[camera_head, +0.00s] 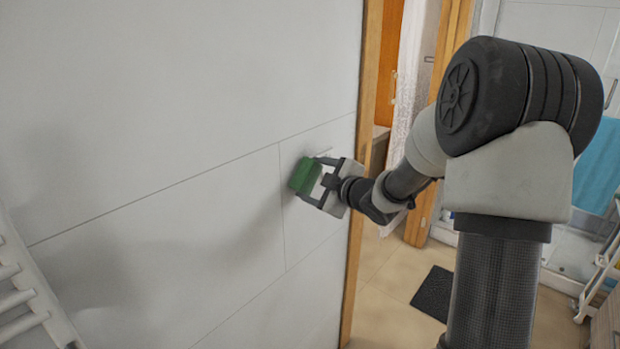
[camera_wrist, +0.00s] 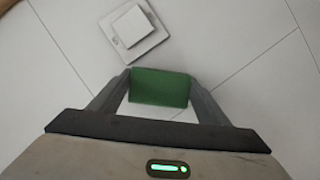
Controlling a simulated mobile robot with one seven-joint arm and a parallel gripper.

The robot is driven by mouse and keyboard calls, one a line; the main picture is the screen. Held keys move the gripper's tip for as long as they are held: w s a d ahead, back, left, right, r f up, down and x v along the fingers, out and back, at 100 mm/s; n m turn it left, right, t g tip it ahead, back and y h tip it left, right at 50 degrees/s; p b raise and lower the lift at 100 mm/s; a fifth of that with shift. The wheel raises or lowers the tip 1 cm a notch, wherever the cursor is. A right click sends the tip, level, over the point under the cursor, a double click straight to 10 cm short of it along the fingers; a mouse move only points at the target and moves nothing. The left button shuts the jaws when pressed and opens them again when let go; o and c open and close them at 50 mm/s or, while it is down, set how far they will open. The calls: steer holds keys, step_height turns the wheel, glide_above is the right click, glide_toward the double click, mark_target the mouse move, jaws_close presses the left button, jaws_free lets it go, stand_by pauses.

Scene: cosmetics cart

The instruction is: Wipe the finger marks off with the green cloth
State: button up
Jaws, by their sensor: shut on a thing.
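The green cloth (camera_head: 304,175) is a small block-like pad held between the fingertips of my gripper (camera_head: 309,178), at the white tiled wall. In the wrist view the cloth (camera_wrist: 160,88) spans the gap between both fingers of my gripper (camera_wrist: 160,76). A white square wall switch (camera_wrist: 132,28) with a raised plate is just beyond the cloth, up and to the left, apart from it in that picture. I cannot make out distinct finger marks on the switch or wall. Whether the cloth touches the wall is unclear.
The white wall (camera_head: 180,120) has thin tile joints and is broad and clear. A wooden door frame (camera_head: 362,130) stands right of the gripper. A white rail rack (camera_head: 30,295) is at the lower left. A dark mat (camera_head: 433,292) lies on the floor beyond the doorway.

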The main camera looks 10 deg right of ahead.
steer(key=s+d, duration=0.4)
steer(key=s, duration=0.2)
steer(key=shift+d+p, duration=0.15)
steer(key=shift+p, duration=0.25)
